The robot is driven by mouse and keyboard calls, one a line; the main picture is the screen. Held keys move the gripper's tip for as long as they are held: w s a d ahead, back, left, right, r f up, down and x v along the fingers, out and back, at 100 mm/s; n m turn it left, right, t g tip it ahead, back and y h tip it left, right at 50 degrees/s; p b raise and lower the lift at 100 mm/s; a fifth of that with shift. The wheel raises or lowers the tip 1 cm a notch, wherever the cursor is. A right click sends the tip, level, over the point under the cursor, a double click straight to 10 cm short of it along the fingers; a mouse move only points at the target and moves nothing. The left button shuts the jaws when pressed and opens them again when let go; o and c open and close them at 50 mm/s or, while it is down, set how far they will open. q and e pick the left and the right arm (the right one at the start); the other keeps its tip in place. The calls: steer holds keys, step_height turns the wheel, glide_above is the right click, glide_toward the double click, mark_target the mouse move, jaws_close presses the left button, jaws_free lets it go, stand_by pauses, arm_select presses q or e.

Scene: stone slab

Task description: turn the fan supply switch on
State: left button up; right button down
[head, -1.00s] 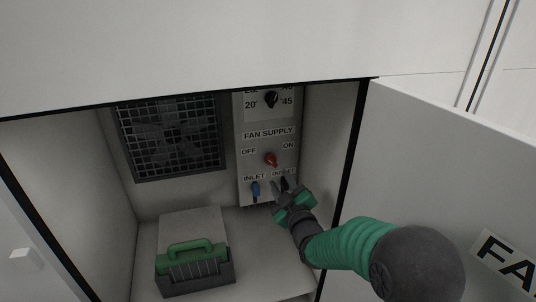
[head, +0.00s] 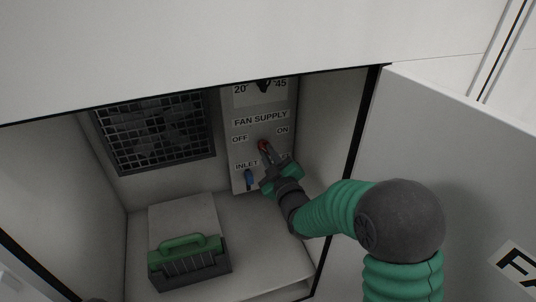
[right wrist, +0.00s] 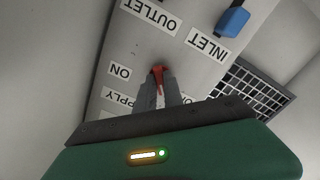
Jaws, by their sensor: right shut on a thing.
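The red fan supply switch (head: 262,145) is on the grey control panel (head: 240,180) inside the cabinet, below the FAN SUPPLY label and between OFF on the left and ON on the right. My right gripper (head: 267,153) reaches it from below right, with its fingers shut on the switch. In the right wrist view the red switch (right wrist: 157,71) shows between the fingertips (right wrist: 157,88), which partly hide it, with the ON label on the left. I cannot tell which label the switch points to. My left gripper is not in view.
The blue inlet switch (head: 249,179) is just below left of my right gripper. A black dial (head: 263,86) is above. A meshed fan opening (head: 155,135) is on the back wall. A green-handled box (head: 188,262) stands on the cabinet floor. The open door (head: 450,140) is at right.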

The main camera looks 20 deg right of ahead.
steer(key=shift+f, duration=0.2)
steer(key=shift+f+m+b, duration=0.1)
steer(key=shift+m+b, duration=0.3)
steer(key=m+b, duration=0.4)
steer(key=m, duration=0.3)
steer(key=m+b, duration=0.5)
steer(key=m, duration=0.3)
steer(key=shift+s+a+f, duration=0.1)
steer(key=shift+a+f, duration=0.05)
stand_by(0.3)
steer(key=c, duration=1.5)
jaws_free()
steer(key=shift+o, duration=0.2)
steer(key=shift+r, duration=0.25)
